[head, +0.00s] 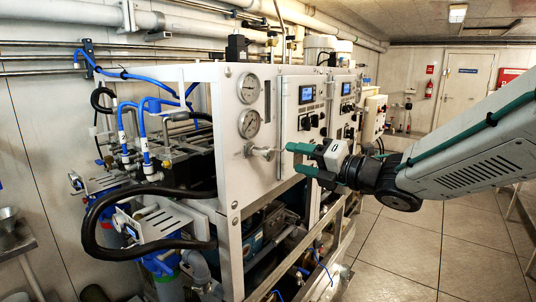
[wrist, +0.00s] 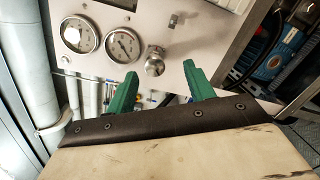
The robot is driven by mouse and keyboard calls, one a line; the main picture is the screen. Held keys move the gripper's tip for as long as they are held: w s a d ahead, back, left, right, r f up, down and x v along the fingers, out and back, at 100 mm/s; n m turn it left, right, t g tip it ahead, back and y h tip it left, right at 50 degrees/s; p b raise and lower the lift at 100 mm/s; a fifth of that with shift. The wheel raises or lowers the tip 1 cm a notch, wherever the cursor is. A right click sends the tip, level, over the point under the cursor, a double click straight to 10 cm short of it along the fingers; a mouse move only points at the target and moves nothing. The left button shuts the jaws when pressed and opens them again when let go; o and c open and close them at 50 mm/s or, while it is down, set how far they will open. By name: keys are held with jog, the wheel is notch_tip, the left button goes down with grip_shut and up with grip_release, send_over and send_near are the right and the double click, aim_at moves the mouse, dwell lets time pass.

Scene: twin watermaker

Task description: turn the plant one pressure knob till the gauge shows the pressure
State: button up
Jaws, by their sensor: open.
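The pressure knob (head: 259,151) is a small metal knob on the front of the light grey panel, right below the lower gauge. In the wrist view the knob (wrist: 155,63) lies beyond and between the fingertips, apart from them. Two round white gauges sit on the panel: the upper gauge (head: 248,88) and the lower gauge (head: 249,124). They also show in the wrist view as the left gauge (wrist: 79,35) and the right gauge (wrist: 122,45); their readings are too small to tell. My gripper (head: 296,159), with green fingers, is open and empty, in front of the knob.
Blue displays (head: 306,95) and black switches are on the panel to the right of the gauges. A thick black hose (head: 98,222) loops out at the left of the machine. Open floor (head: 400,250) lies at the right. A small metal fitting (wrist: 176,19) sits near the knob.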

aim_at(271, 154)
jog(key=shift+n+g+y, duration=0.5)
jog(key=shift+n+y, duration=0.2)
jog(key=shift+n, duration=0.1)
jog(key=x, duration=0.5)
jog(key=s+x, duration=0.1)
jog(key=x, duration=0.2)
jog(key=shift+a, duration=0.55)
jog(key=c, duration=1)
